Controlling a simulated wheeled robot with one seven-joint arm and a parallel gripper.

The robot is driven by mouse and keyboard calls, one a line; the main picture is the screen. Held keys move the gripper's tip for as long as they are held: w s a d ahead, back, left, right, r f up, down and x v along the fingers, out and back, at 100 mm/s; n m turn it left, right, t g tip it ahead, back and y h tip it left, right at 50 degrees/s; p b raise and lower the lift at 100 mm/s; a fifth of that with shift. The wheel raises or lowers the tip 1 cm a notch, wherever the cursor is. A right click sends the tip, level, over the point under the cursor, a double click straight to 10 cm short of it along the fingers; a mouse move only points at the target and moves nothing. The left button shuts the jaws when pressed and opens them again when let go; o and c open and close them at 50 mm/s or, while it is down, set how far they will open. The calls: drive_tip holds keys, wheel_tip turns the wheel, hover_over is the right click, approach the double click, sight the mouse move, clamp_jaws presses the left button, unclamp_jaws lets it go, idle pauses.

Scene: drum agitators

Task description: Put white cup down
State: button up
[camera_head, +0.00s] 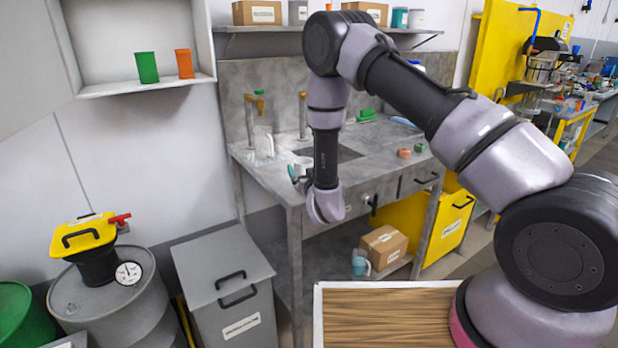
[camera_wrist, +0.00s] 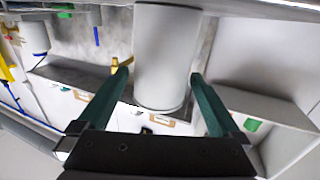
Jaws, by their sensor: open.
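The white cup (camera_wrist: 165,50) shows large in the wrist view, between the tips of my gripper (camera_wrist: 162,78). The fingers are open, with a narrow gap on each side of the cup. In the head view a white cup (camera_head: 265,146) stands upright on the grey sink counter (camera_head: 385,150), near its left end. My gripper (camera_head: 296,175) is at the counter's front edge, to the right of that cup, with only a bit of its teal finger showing. How far the fingertips reach around the cup is hard to tell.
A sink basin (camera_head: 335,153) and two brass taps (camera_head: 303,115) are behind my gripper. Small red and green items (camera_head: 405,153) lie on the counter's right part. A grey bin (camera_head: 222,280) stands below left.

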drive_tip(key=v, duration=1.1)
drive_tip(key=w+d+r+m+g+h, duration=0.1)
drive_tip(key=w+d+r+m+h, duration=0.45)
drive_tip(key=r, duration=0.65)
drive_tip(key=d+r+m+g+y, duration=0.2)
drive_tip(key=d+r+m+g, duration=0.1)
drive_tip(key=d+r, duration=0.75)
drive_tip(key=s+d+r+g, duration=0.3)
drive_tip(key=s+d+r, duration=0.1)
drive_tip(key=s+r, duration=0.65)
drive_tip(key=s+d+r+g, duration=0.1)
drive_tip(key=s+d, duration=0.1)
drive_tip(key=s, duration=0.7)
drive_tip(key=s+d+r+n+g, duration=0.1)
drive_tip(key=s+d+g, duration=0.1)
drive_tip(key=s, duration=0.7)
drive_tip(key=shift+s+d, duration=0.25)
drive_tip(key=shift+d, duration=0.2)
drive_tip(key=shift+y, duration=0.25)
